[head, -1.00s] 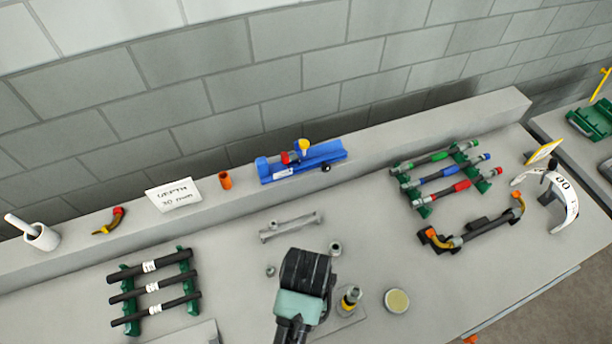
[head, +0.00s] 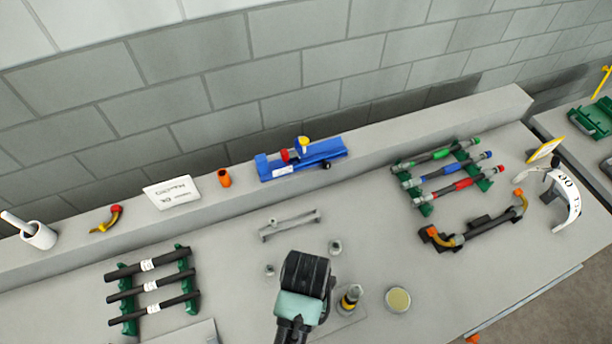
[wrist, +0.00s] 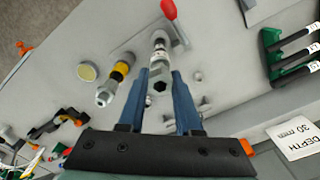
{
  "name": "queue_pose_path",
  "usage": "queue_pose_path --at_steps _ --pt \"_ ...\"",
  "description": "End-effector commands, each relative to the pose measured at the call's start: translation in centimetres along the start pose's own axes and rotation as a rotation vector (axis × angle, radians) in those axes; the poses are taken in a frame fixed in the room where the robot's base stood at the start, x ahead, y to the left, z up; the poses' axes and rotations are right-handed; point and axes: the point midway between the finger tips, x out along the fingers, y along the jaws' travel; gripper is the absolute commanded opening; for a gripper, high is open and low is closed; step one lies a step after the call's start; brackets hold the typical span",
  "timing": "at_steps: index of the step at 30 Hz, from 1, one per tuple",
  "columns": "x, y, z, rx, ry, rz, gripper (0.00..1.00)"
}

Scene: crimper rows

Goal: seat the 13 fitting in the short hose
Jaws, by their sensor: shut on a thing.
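My gripper (wrist: 160,75) has its two blue fingers closed on a small metal fitting (wrist: 160,86) with a dark hexagonal opening; its number cannot be read. Just past the fingertips is a silver and white piece (wrist: 159,42) beside a red-tipped lever, over a grey plate; whether the held fitting touches it I cannot tell. In the head view my arm's dark wrist (head: 305,275) hides the gripper and this spot. Three black hoses with white labels (head: 150,286) lie on a green rack at the left. I cannot tell which hose is the short one.
Loose nuts (head: 335,247) and a grey bracket (head: 290,224) lie behind. A blue tool (head: 300,160) sits on the back ledge.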

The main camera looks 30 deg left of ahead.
Motion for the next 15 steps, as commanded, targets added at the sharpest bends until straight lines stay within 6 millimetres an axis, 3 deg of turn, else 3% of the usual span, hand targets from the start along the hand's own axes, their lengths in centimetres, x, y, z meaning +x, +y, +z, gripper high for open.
queue_pose_path --at_steps 15 --pt "1.4 0.0 0.0 0.000 0.001 0.000 0.00"
